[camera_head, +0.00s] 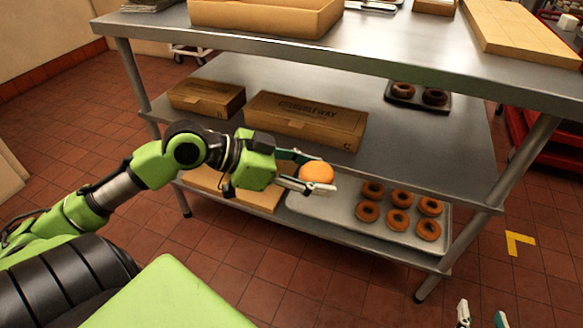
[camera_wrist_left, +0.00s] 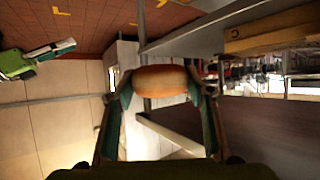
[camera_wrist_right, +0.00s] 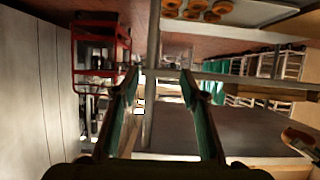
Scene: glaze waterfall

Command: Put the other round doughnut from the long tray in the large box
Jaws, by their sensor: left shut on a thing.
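My left gripper (camera_head: 314,174) is shut on a round doughnut (camera_head: 318,171), orange-brown and without a hole. It holds the doughnut in front of the rack, in line above the left end of the long tray (camera_head: 330,211) in the head view. In the left wrist view the doughnut (camera_wrist_left: 162,81) sits between both fingers. The long tray lies on the bottom shelf with several ring doughnuts (camera_head: 398,220) on its right part. A larger closed cardboard box marked C (camera_head: 310,122) stands on the middle shelf. My right gripper (camera_head: 482,316) is open and empty at the bottom right.
A smaller closed box (camera_head: 206,98) stands left of box C. A dark tray (camera_head: 417,101) with two dark ring doughnuts is at the right of the middle shelf. An open cardboard box (camera_head: 265,18) stands on the top shelf. The middle shelf's right part is mostly bare.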

